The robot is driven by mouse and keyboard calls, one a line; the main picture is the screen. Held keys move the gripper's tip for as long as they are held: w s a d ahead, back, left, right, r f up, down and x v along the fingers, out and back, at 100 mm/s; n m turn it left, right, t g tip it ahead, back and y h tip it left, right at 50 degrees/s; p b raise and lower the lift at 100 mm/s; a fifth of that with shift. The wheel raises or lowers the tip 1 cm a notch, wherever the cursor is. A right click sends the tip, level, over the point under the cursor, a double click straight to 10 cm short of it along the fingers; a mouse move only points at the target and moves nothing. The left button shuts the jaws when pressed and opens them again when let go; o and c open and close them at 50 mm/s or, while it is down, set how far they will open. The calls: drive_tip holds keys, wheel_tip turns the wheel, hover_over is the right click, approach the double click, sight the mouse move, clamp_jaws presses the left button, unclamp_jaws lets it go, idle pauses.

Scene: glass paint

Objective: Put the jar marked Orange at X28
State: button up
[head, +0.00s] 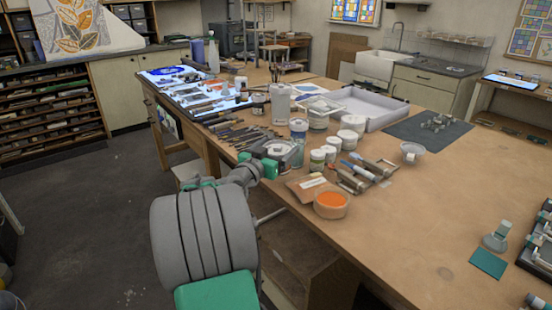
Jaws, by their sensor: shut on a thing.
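My gripper (276,154), grey and green, is at the table's left edge, at the end of my arm that rises from the bottom of the head view. It is shut on a small pale thing, mostly hidden by the gripper; I cannot tell whether it is the jar marked Orange. Several white-lidded jars stand just right of it, among them a small jar (317,161) and a wider jar (354,123). Their labels are too small to read. No mark X28 can be read.
An open bowl of orange stuff (331,203) stands near the table's front edge. Brushes and tools (240,133) lie left of the jars. A white tray (375,103), a dark mat (405,128) and a clear cup (412,150) are behind. The table's middle right is bare.

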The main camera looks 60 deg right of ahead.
drive_tip(key=shift+w+d+f+b, duration=0.1)
drive_tip(key=shift+d+f, duration=0.05)
drive_tip(key=shift+f, duration=0.45)
drive_tip(key=shift+w+d+f+b, duration=0.1)
drive_tip(key=shift+d+f, duration=0.05)
drive_tip(key=shift+f, duration=0.5)
drive_tip(key=shift+w+d+f+b, duration=0.1)
drive_tip(key=shift+d+f, duration=0.05)
drive_tip(key=shift+f, duration=0.45)
drive_tip(key=shift+f, duration=0.2)
drive_tip(key=o, duration=1.9)
drive_tip(key=shift+r, duration=0.1)
